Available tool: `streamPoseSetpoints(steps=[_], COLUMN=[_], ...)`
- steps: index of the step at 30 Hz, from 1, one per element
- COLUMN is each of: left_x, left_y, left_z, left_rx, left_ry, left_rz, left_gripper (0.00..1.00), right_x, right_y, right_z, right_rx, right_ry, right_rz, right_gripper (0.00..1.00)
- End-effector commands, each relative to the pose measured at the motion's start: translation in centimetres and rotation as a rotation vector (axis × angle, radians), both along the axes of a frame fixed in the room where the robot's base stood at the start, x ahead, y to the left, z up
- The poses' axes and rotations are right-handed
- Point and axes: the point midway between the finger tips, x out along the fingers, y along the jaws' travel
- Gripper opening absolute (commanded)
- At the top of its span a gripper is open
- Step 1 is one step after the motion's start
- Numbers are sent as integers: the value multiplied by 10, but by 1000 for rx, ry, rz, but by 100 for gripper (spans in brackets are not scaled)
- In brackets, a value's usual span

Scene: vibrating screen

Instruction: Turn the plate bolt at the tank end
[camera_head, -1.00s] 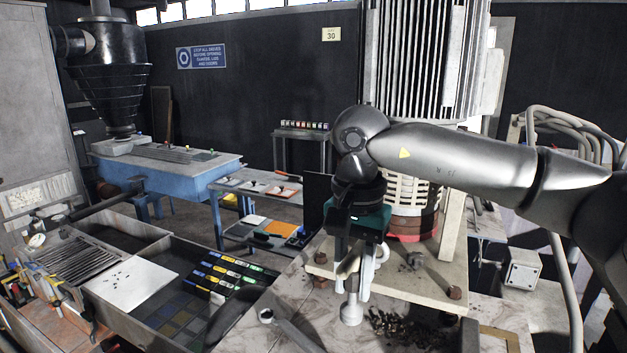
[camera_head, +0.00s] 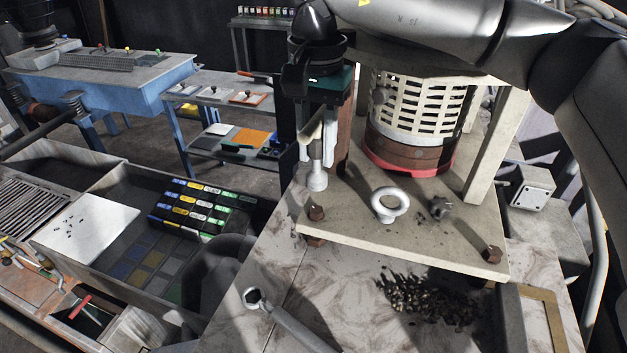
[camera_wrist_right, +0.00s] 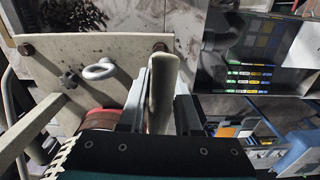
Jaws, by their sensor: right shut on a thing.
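My right gripper (camera_head: 318,155) is shut on a pale socket tool (camera_head: 317,180), which hangs upright with its round end down. In the right wrist view the tool's pale bar (camera_wrist_right: 163,95) stands between the fingers (camera_wrist_right: 160,110). A rusty plate bolt (camera_head: 316,213) sits at the left corner of the pale base plate (camera_head: 400,240). The tool's end appears just above and behind it; I see no clear contact. Another plate bolt (camera_head: 492,255) is at the front right corner. The frames do not show which bolt is the tank end one. My left gripper is not in view.
A pale lifting ring (camera_head: 389,204) and a dark knob (camera_head: 440,207) are on the plate. The slatted machine (camera_head: 415,105) stands behind. A spanner (camera_head: 285,320) and dark granules (camera_head: 428,300) lie on the marbled bench. A tray of coloured labels (camera_head: 200,210) is left.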

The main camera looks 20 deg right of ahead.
Motion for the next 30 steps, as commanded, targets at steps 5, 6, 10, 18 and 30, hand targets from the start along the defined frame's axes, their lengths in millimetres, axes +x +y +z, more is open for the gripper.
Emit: streamPoseSetpoints(steps=[5,6,10,18,30], left_x=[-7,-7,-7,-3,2], left_y=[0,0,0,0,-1], left_z=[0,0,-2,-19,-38], left_rx=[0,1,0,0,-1], left_ry=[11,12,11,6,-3], left_rz=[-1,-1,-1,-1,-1], left_gripper=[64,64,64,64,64], right_x=[0,0,0,0,0], right_y=[0,0,0,0,0], right_z=[0,0,-2,-22,-47], right_rx=[0,0,1,1,0], right_ry=[-1,-1,-1,-1,-1], right_rz=[0,0,0,0,0], right_gripper=[0,0,0,0,0])
